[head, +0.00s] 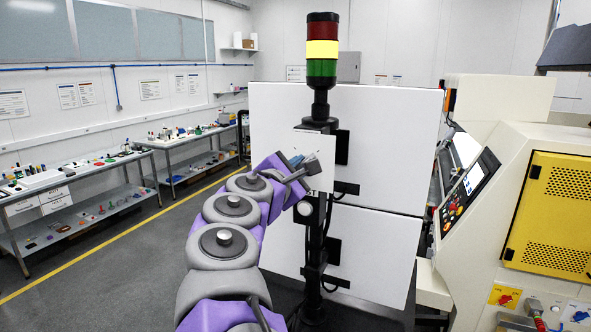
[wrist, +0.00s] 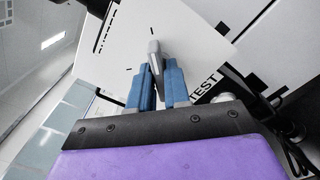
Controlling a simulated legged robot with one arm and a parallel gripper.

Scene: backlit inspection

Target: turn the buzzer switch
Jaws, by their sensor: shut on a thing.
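The buzzer switch shows in the wrist view as a grey lever-like knob (wrist: 155,48) on a white plate (wrist: 190,28). The plate has short black tick marks, the word TEST at its right and part of another word at its upper left. My gripper (wrist: 158,70) has blue fingers, one on each side of the knob, and is shut on it. In the head view the white plate (head: 324,172) is on a black post, with my gripper (head: 298,160) in front of its left part. The knob is hidden there.
A signal tower (head: 322,50) with red, bright yellow and green sections stands above the plate. Large white panels (head: 390,125) are behind the post. A machine with a yellow door (head: 555,200) is at the right. Benches with small items (head: 90,172) line the left, with open floor before them.

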